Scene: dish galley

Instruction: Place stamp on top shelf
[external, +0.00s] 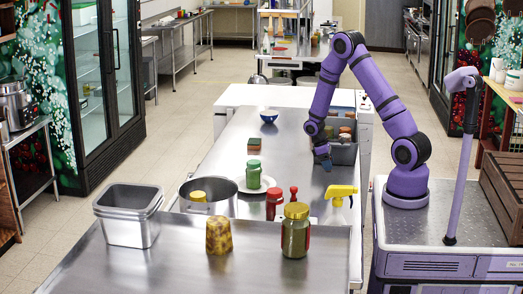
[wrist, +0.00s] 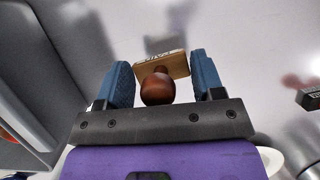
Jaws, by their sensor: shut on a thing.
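The stamp (wrist: 158,90) has a round reddish-brown knob and a pale wooden block with dark lettering. In the wrist view it sits between the two blue fingers of my gripper (wrist: 163,80), which is shut on it. In the external view my gripper (external: 323,160) points down, low over the steel counter (external: 228,150), just left of the grey bin. The stamp cannot be made out there. I cannot tell which shelf is the top shelf.
A grey bin (external: 344,154) with jars stands close beside my gripper.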

